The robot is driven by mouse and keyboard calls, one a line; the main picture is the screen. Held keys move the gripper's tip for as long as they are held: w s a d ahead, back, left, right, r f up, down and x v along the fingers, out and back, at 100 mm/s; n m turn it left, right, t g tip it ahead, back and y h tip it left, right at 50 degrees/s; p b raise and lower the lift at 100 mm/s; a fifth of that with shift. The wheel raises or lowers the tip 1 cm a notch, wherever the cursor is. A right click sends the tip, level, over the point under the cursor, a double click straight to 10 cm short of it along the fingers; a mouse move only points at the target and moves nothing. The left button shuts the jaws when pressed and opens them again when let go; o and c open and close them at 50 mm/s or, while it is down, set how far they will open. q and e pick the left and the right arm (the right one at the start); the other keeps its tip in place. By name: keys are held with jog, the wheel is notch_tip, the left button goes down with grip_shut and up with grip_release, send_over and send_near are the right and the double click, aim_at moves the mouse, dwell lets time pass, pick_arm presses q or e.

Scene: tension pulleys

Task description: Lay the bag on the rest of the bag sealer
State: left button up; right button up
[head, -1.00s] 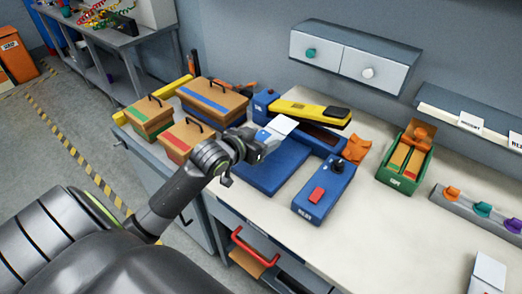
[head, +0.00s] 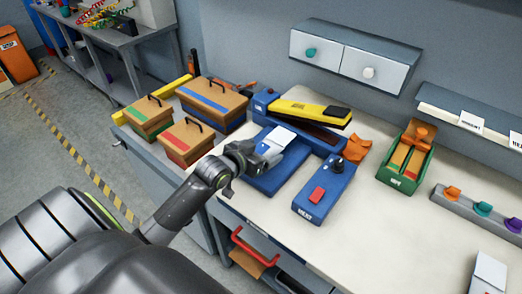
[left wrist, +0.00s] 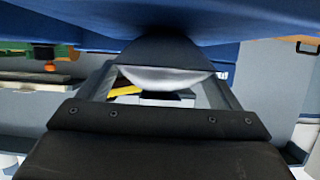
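The bag, white at the top and blue below (head: 277,137), is held in my left gripper (head: 268,152). It is tilted above the flat blue rest (head: 296,166) of the bag sealer. The sealer has a raised yellow arm (head: 300,109) behind the rest. In the left wrist view, my left gripper (left wrist: 165,85) is shut around the bag (left wrist: 165,60). A broad blue surface fills the top of that view, close to the bag; I cannot tell whether they touch. My right gripper is not in view.
A blue heat box (head: 325,192) with a red button and black knob stands right of the rest. Lidded boxes (head: 213,102) stand at left. A green bin (head: 405,168) and a grey knob rack (head: 480,212) are at right.

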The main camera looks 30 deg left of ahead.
pick_arm(q)
jog(key=shift+s+r, duration=0.15)
jog(key=v, duration=1.1)
jog(key=shift+s+r, duration=0.25)
jog(key=shift+s, duration=0.05)
jog(key=shift+a+f, duration=0.1)
